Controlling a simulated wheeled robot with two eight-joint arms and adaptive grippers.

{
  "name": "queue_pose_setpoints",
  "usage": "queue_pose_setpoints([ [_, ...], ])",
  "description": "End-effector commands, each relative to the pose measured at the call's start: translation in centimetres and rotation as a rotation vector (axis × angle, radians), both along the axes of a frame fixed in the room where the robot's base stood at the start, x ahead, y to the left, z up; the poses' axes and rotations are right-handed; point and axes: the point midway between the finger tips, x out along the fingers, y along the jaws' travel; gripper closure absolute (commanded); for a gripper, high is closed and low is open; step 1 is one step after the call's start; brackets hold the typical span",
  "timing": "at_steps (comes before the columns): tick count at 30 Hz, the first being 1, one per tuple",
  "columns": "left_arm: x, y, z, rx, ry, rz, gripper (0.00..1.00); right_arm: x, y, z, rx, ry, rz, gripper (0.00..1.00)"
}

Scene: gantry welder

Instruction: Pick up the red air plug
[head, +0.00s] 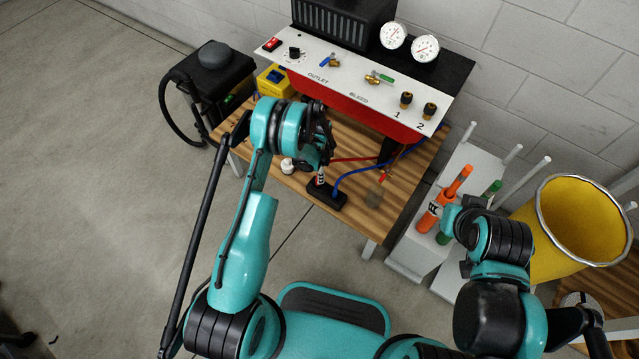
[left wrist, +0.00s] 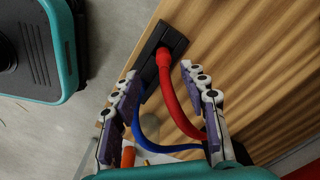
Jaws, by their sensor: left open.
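The red air plug (left wrist: 164,57) stands in a black holder block (left wrist: 172,40) on the wooden table, with its red hose (left wrist: 180,110) curving away. In the head view the black holder (head: 328,197) lies near the table's front edge, and the plug is largely hidden by my left gripper. My left gripper (left wrist: 159,72) is open, its two fingers on either side of the red plug and hose, with visible gaps. A blue hose (left wrist: 143,122) runs to the holder, its end partly hidden behind a finger. My right arm's end (head: 450,222) is by the orange cylinders; its fingers are unclear.
A yellow bin (head: 545,255) and rack with orange cylinders (head: 459,182) stand right.

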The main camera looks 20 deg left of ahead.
Motion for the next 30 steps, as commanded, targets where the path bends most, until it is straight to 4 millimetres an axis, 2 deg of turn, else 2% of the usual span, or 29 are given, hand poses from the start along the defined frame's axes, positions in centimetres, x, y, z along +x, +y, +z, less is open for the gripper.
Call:
queue_pose_setpoints([
  [10, 0.4, 0.5, -4.8, 0.0, -0.001, 0.001, 0.56, 0.0, 0.0, -2.8, 0.0, 0.0, 0.0, 0.6],
  [13, 0.4, 0.4, -5.4, 0.0, -0.001, 0.001, 0.56, 0.0, 0.0, -3.1, 0.0, 0.0, 0.0, 0.6],
  [18, 0.4, 0.4, -5.2, 0.0, -0.001, 0.001, 0.56, 0.0, 0.0, -2.9, 0.0, 0.0, 0.0, 0.6],
  [19, 0.4, 0.4, -5.2, 0.0, -0.001, 0.001, 0.59, 0.0, 0.0, -2.9, 0.0, 0.0, 0.0, 0.6],
  [24, 0.4, 0.4, -5.2, 0.0, -0.001, 0.002, 1.0, 0.0, 0.0, -2.9, 0.0, 0.0, 0.0, 0.6],
  [30, 0.4, 0.4, -5.2, 0.0, -0.001, 0.002, 1.0, 0.0, 0.0, -2.9, 0.0, 0.0, 0.0, 0.6],
])
